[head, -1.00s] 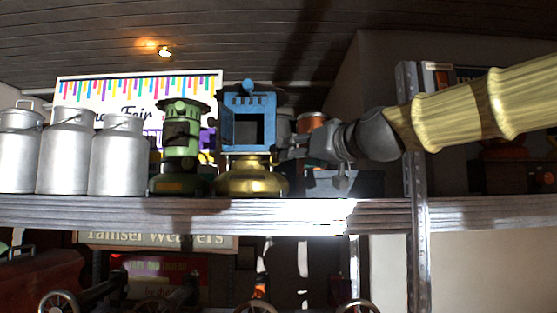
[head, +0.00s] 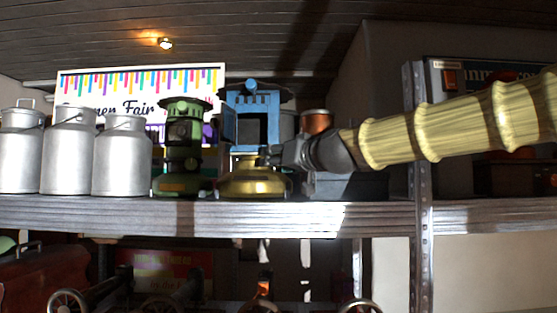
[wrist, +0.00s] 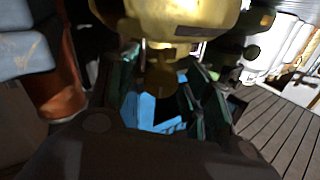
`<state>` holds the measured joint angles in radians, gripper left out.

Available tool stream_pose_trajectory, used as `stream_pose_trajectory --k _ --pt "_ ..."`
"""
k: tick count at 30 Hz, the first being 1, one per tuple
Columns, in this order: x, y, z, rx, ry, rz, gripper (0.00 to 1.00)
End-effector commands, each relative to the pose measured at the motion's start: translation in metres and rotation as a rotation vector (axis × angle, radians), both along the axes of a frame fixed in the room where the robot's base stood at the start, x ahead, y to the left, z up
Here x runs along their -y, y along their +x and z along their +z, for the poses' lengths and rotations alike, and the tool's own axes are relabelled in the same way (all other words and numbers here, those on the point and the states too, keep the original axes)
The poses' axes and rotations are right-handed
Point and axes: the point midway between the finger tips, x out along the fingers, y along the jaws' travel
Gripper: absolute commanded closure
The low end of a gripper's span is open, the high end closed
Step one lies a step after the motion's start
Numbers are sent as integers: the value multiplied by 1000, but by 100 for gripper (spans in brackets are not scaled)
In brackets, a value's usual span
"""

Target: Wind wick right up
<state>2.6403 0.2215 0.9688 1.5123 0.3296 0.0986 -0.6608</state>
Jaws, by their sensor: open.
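A blue heater or lamp (head: 242,107) with an open front stands on the shelf, over a round brass base (head: 252,184). The brass base also fills the top middle of the wrist view (wrist: 170,18). A small brass knob (wrist: 162,80) sticks out from below it in that view; I take it for the wick winder. My gripper (head: 268,155) is at the right side of the heater, just above the base. In the wrist view its dark fingers (wrist: 163,92) are open, one on each side of the knob. I cannot tell whether they touch it. The wick is not visible.
A green lantern (head: 182,150) stands close to the left of the heater, then several metal milk cans (head: 120,160). A copper-coloured pot (head: 315,121) is behind my gripper. A shelf post (head: 416,150) stands near my arm. The shelf (head: 250,215) has little free room.

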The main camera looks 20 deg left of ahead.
Motion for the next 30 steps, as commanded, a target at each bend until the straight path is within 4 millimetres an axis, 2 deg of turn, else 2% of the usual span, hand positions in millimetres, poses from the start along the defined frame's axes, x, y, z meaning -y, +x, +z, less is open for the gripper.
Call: stream_pose_trajectory --k 2,3,10,20,30 --pt "0 0 0 0 0 0 50" --pt "0 0 0 0 0 0 53" --pt "0 0 0 -1 -1 0 95" --pt "0 0 -1 -21 18 0 96" --pt "0 0 -3 -175 154 1 96"
